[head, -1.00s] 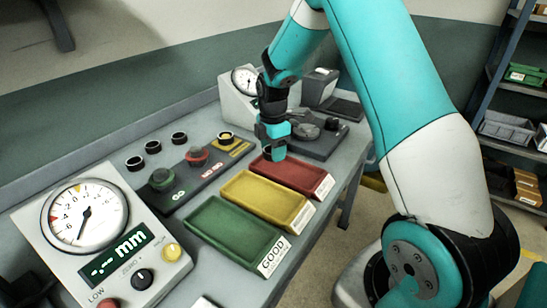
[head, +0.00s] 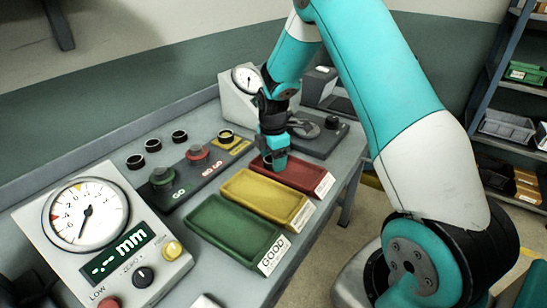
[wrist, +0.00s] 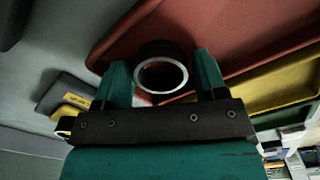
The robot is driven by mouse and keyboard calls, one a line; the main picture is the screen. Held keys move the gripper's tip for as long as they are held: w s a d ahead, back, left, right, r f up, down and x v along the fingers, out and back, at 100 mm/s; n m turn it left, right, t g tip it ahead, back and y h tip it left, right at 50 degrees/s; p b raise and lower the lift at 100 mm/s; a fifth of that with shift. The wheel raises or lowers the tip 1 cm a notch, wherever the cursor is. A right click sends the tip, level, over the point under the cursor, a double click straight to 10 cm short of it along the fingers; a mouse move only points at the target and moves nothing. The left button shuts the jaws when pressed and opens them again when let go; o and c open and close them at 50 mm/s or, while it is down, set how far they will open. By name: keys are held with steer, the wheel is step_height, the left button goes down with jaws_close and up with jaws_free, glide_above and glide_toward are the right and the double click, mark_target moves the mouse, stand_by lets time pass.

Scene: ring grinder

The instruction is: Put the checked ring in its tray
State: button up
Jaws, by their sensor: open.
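The ring (wrist: 161,76), dark outside with a bright metal rim, shows in the wrist view between my gripper's two fingers. My gripper (head: 275,166) is open, with its tips at the far left end of the red tray (head: 302,175). In the wrist view my gripper (wrist: 162,82) has one finger on each side of the ring, and gaps show beside it. The ring overlaps the red tray (wrist: 225,35) there; I cannot tell whether it rests on the tray floor. In the head view the fingers mostly hide the ring.
The yellow tray (head: 265,198) and green GOOD tray (head: 235,232) lie nearer, side by side. Several dark rings (head: 152,147) stand at the back left, behind a button panel (head: 195,172). A gauge readout (head: 100,235) stands front left. A dial gauge station (head: 243,92) stands behind my gripper.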

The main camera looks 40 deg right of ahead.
step_height(320, 180, up, 12)
steer(key=f+b, duration=0.1)
steer(key=b, duration=0.1)
steer(key=s+a+r+m+y, duration=0.1)
steer(key=s+a+r+m, duration=0.1)
steer(key=s+a+r, duration=0.3)
steer(key=s+a+r+m, duration=0.1)
steer(key=s+a, duration=0.1)
steer(key=a, duration=0.5)
steer(key=s+a+r+m+y, duration=0.1)
steer(key=s+a+m, duration=0.1)
steer(key=s+a, duration=0.2)
steer(key=s+a+r+m+y, duration=0.1)
steer(key=s+a, duration=0.3)
steer(key=s, duration=0.6)
steer(key=s+a+m+y, duration=0.1)
steer(key=s+a+m, duration=0.2)
steer(key=s, duration=0.4)
steer(key=shift+a+r, duration=0.4)
steer(key=shift+a, duration=0.05)
